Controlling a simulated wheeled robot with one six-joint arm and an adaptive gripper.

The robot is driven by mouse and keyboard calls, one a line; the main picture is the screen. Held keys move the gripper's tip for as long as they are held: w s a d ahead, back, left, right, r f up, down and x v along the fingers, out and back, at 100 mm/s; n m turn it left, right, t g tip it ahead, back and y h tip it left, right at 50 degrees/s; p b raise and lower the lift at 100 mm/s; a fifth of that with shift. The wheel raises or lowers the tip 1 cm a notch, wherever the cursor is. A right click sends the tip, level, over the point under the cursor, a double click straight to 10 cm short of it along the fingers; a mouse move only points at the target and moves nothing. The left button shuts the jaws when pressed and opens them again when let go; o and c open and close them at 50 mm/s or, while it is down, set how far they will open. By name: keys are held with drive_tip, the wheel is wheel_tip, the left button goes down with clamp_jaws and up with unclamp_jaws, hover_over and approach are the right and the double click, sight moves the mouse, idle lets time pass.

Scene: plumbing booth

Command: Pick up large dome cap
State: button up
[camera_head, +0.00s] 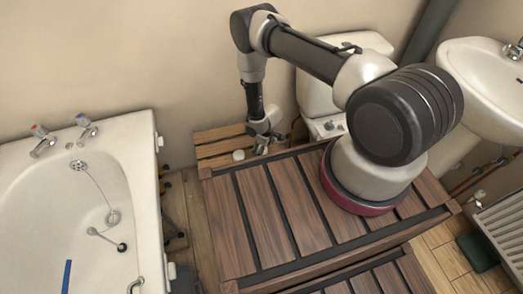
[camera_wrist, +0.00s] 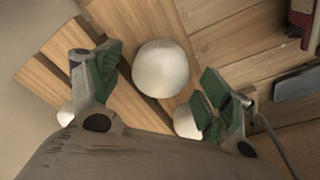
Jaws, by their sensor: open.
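A large white dome cap (camera_wrist: 161,68) sits on the wooden slats in the wrist view, round side facing the camera. It shows in the gap between the fingertips of my gripper (camera_wrist: 160,79), slightly towards the far side. My gripper is open, with green pads on both fingers and nothing held. How far the cap lies beyond the tips is hard to tell. In the head view my gripper (camera_head: 262,138) hangs low over the slatted wooden stand. One white round piece (camera_head: 238,155) shows just left of it; which cap this is I cannot tell.
Smaller white round pieces lie near the right finger (camera_wrist: 187,122) and the left finger (camera_wrist: 66,115). The slatted stand (camera_head: 212,150) is beside the wall, behind a dark wooden platform (camera_head: 255,215). A bathtub (camera_head: 60,200) is at left, a toilet (camera_head: 318,95) and a sink (camera_head: 485,75) at right.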

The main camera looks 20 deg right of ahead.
drive_tip(key=shift+f, duration=0.2)
drive_tip(key=c, duration=0.8)
drive_tip(key=shift+c, duration=0.2)
